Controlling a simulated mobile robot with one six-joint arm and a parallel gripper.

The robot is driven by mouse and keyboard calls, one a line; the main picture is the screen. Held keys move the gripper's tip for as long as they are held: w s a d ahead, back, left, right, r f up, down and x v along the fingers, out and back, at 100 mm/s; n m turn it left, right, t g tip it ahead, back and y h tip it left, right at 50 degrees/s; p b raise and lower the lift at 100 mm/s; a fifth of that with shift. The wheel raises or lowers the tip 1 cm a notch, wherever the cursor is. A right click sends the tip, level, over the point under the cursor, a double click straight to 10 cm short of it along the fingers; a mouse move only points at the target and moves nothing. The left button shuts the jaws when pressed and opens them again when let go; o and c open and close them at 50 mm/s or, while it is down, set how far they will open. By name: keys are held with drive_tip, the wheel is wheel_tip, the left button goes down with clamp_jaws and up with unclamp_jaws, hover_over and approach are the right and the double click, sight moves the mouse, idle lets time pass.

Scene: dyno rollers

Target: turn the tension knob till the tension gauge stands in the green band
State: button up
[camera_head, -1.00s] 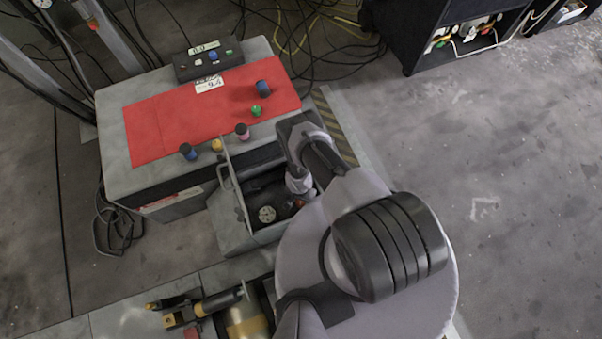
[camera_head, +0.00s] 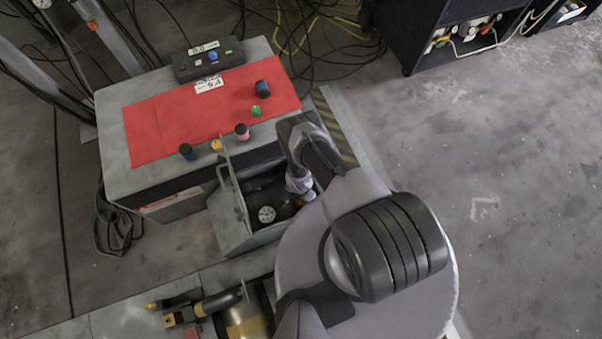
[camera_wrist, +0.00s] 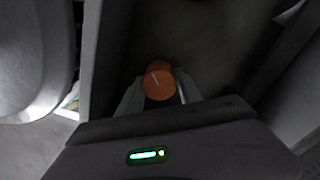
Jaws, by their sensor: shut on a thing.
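The tension knob (camera_wrist: 159,84) is orange-red with a pale line on its face. In the wrist view it sits between the two fingers of my gripper (camera_wrist: 158,95), which is shut on it. In the head view my gripper (camera_head: 303,188) reaches down into the grey open box, and the knob shows only as a small red patch (camera_head: 307,197) beside it. The tension gauge (camera_head: 266,214) is a small round white dial inside the box, left of the knob. Its needle and green band are too small to read.
The box's grey side wall (camera_head: 236,200) stands left of the gauge. A bench with a red mat (camera_head: 165,125) lies behind, with several small coloured-topped cylinders and a black button box (camera_head: 208,60). Metal parts (camera_head: 205,305) lie at the front. Floor at right is clear.

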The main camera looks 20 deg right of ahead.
drive_tip(key=o, duration=1.4)
drive_tip(key=shift+c, duration=0.2)
wheel_tip(320, 180, up, 17)
drive_tip(key=p, duration=1.1)
drive_tip(key=shift+w+a+r+p, duration=0.15)
drive_tip(key=shift+w+r+p, duration=0.05)
drive_tip(key=shift+p, duration=0.15)
